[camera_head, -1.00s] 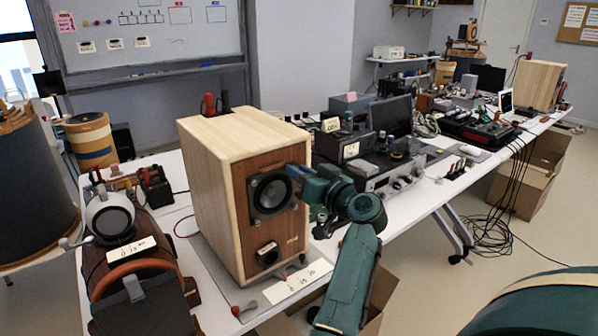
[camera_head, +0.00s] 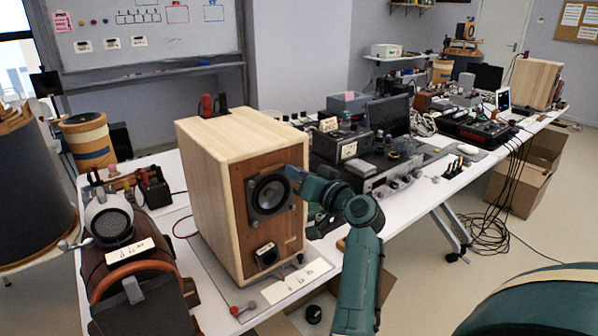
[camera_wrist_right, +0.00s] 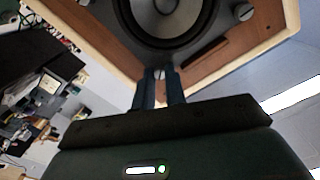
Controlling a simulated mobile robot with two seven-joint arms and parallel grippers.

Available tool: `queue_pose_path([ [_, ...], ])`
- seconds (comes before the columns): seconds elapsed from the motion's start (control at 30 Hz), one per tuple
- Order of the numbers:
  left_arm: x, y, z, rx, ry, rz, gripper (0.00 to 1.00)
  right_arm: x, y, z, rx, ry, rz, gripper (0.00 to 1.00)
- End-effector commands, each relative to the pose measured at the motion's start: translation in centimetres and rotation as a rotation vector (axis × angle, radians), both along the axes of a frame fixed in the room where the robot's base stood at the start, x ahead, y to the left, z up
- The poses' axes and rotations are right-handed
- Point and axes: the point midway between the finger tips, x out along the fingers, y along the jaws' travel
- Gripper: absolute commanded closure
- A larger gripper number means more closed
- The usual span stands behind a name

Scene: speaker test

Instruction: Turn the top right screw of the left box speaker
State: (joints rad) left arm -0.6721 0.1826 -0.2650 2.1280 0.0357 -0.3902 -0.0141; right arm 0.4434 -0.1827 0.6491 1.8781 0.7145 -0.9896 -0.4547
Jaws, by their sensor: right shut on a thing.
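The left box speaker (camera_head: 212,190) stands upright on the near table, with a light wooden cabinet and brown front. Its round driver (camera_head: 270,193) faces me. My right gripper (camera_head: 291,172) is at the top right corner of the driver's frame. In the head view the gripped screw is hidden by the fingers. My left gripper is not in view.
Left of the speaker is a brown drum-like device (camera_head: 130,265) with a white label. Right of it are stacked electronics (camera_head: 345,145) and a monitor (camera_head: 390,115). Another box speaker (camera_head: 535,82) stands at the far right. Cables hang from the table near a cardboard box (camera_head: 520,188).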

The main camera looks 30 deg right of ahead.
Motion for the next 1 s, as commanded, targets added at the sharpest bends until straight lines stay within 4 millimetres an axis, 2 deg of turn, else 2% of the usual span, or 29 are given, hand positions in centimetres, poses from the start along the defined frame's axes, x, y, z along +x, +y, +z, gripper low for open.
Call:
queue_pose_path([
  [0.1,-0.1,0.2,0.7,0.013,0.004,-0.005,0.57,0.0,0.0,0.3,0.103,0.010,0.001,1.00],
  [0.4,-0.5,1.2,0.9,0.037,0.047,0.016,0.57,0.0,0.1,0.4,0.381,0.034,0.001,1.00],
  [0.6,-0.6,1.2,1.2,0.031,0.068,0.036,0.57,0.0,0.1,0.4,0.531,0.044,0.001,1.00],
  [1.0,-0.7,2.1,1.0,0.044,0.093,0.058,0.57,0.1,0.0,0.2,0.695,0.057,0.001,1.00],
])
